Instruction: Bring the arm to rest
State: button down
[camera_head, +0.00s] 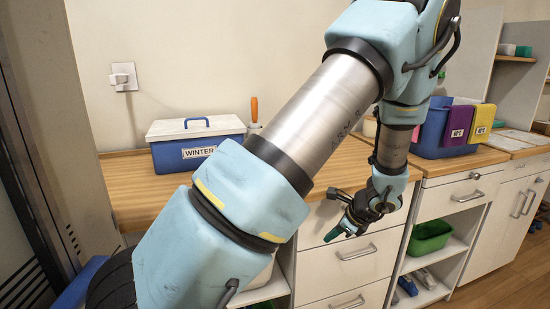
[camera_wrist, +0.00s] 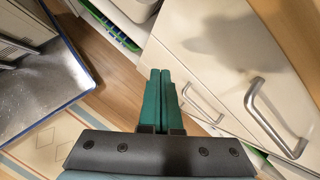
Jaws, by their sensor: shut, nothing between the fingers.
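My gripper (camera_head: 336,233) hangs in front of the white drawers (camera_head: 352,254) below the wooden counter in the head view. My arm rises from the lower left, bends at the top and comes down to it. In the wrist view the two green fingers of my gripper (camera_wrist: 160,73) lie together with nothing between them. A white cabinet front with metal handles (camera_wrist: 272,118) is to their right.
A blue box marked WINTER (camera_head: 197,150) stands on the counter (camera_head: 140,190). A blue bin (camera_head: 432,130) with purple and yellow cloths is at right. A green tub (camera_head: 430,237) sits on an open shelf. The wrist view shows a blue-edged grey panel (camera_wrist: 45,90) at left.

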jog(key=s+a+r+n+g+h, duration=0.1)
jog(key=s+a+r+n, duration=0.2)
jog(key=a+n, duration=0.5)
jog(key=s+a+r+n+g+h, duration=0.1)
jog(key=s+a+r+n, duration=0.3)
jog(key=a+r+n, duration=0.2)
jog(key=s+a+r+n+g+h+p, duration=0.1)
jog(key=s+a+r+n+h, duration=0.1)
jog(key=a+r+n, duration=0.3)
jog(key=s+a+n, duration=0.1)
jog(key=a+n, duration=0.3)
jog(key=a, duration=0.1)
jog(key=shift+s+n+g, duration=0.3)
jog(key=shift+s+g, duration=0.05)
jog(key=shift+g, duration=0.05)
jog(key=shift+r, duration=0.1)
